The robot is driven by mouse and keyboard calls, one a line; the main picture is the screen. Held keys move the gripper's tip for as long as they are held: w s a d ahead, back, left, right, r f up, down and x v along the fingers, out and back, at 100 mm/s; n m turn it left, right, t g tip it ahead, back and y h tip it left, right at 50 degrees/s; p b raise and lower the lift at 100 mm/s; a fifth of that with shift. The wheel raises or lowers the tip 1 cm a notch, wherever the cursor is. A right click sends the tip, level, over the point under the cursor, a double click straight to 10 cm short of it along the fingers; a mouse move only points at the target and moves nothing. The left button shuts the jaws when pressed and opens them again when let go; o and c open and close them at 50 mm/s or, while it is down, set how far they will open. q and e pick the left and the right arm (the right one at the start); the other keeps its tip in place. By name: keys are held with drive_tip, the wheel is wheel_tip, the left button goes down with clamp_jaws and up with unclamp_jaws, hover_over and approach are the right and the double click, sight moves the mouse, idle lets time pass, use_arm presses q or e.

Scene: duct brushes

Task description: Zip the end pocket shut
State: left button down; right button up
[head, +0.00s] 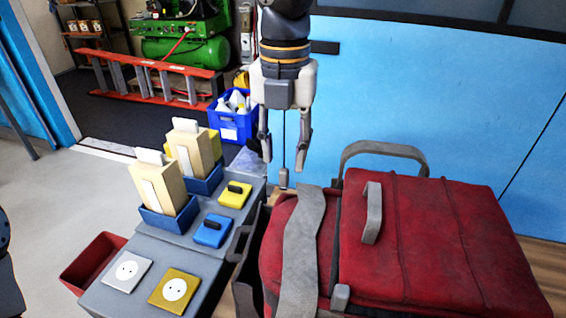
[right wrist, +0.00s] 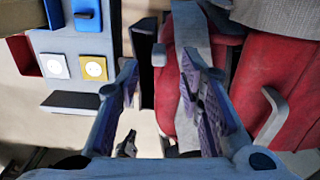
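A red bag (head: 430,235) with grey straps lies at the right in the head view. Its red left end (head: 279,235) lies left of a wide grey strap (head: 304,240), beside an upright dark panel (head: 247,262). I cannot clearly make out the end pocket's zip. My right gripper (head: 283,166) points down, open, above the bag's far left corner. A small grey tab (head: 284,179) shows just below its fingertips; I cannot tell whether it belongs to the bag. In the right wrist view the fingers (right wrist: 160,65) are apart with nothing held. My left gripper is out of view.
A grey bench (head: 150,265) left of the bag holds yellow (head: 234,194) and blue (head: 212,231) blocks, socket plates (head: 174,290) and blue trays with cream boxes (head: 165,190).

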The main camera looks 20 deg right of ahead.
sight(284, 170)
drive_tip(key=shift+f, duration=2)
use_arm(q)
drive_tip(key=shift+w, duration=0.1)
use_arm(e)
clamp_jaws()
